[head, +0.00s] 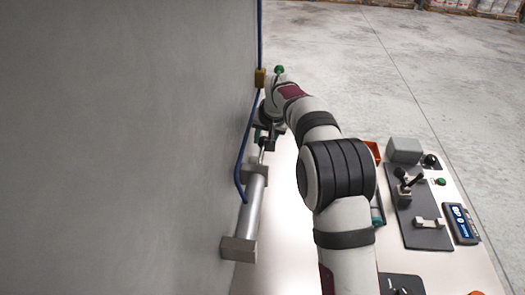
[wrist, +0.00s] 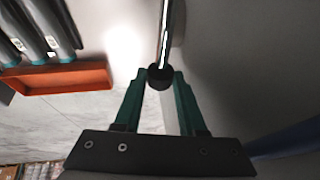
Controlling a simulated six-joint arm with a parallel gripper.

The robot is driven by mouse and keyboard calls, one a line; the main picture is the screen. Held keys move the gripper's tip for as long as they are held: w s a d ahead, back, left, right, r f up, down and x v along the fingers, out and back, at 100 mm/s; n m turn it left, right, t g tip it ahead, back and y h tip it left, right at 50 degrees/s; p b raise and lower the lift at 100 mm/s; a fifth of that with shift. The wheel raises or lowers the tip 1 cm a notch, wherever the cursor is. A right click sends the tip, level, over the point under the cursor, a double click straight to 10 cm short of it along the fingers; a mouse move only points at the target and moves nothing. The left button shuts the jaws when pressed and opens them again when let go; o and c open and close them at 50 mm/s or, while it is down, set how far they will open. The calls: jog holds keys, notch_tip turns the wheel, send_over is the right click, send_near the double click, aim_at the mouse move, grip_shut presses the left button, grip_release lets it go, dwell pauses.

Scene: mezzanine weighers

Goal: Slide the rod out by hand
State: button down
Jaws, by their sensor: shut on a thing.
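A silver cylinder (head: 250,205) lies along the grey wall between two square end blocks. A thin shiny rod (head: 262,153) sticks out of its far end; it also shows in the wrist view (wrist: 165,35), running up to the top edge. My gripper (wrist: 160,80) has green fingers, shut on the black knob (wrist: 160,75) at the near end of the rod in that view. In the head view my gripper (head: 265,138) is at the rod's far end, partly hidden by my own wrist.
A blue hose (head: 242,150) runs along the wall by the cylinder. An orange-red tray (wrist: 65,79) and dark, teal-ended items (wrist: 38,32) lie to the side. A grey box (head: 404,150), a dark plate with a clamp (head: 410,190) and a blue-screened device (head: 462,223) stand right of my arm.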

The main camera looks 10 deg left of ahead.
jog(key=shift+w, duration=0.35)
jog(key=c, duration=0.8)
grip_release()
jog(key=shift+o, duration=0.2)
jog(key=shift+r, duration=0.1)
jog(key=v, duration=1.5)
jog(key=shift+r, duration=0.35)
